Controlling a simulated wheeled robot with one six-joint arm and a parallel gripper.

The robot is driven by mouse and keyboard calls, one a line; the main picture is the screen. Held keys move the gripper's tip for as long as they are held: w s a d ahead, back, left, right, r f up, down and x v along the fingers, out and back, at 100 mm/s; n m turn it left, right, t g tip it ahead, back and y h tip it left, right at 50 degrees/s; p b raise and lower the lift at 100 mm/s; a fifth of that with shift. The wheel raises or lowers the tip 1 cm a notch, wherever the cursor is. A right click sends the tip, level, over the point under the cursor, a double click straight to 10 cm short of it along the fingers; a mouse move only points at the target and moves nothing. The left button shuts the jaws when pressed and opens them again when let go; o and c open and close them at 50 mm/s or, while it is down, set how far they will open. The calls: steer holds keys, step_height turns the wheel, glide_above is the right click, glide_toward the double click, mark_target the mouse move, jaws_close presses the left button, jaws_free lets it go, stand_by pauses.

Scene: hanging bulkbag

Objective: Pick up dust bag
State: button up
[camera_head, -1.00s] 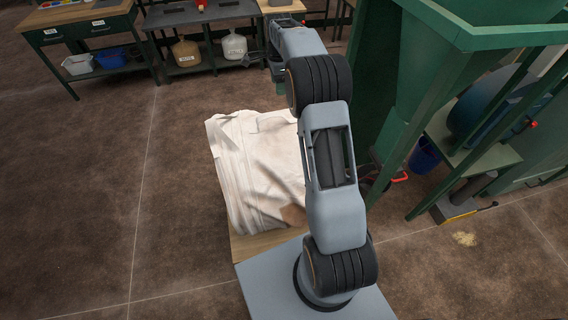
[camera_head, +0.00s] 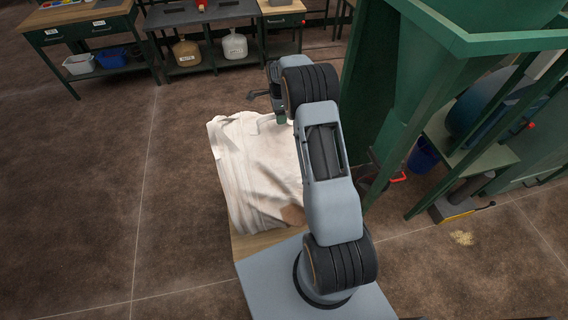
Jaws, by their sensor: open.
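A crumpled white cloth bag (camera_head: 252,170), which looks like the dust bag, lies in a heap on a wooden surface (camera_head: 262,243) in front of my base. A brown patch shows near its lower right corner. My arm covers part of its right side.
A green frame (camera_head: 410,110) stands close on the right, with a blue bucket (camera_head: 423,158) beside it. Workbenches (camera_head: 205,14) with jugs (camera_head: 235,45) and bins (camera_head: 112,57) stand at the back. The brown floor (camera_head: 90,180) on the left is clear.

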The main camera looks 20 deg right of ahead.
steer(key=shift+f, duration=0.5)
steer(key=shift+c, duration=0.3)
steer(key=c, duration=0.9)
steer(key=shift+w+r, duration=0.1)
jaws_close()
steer(key=shift+r, duration=0.15)
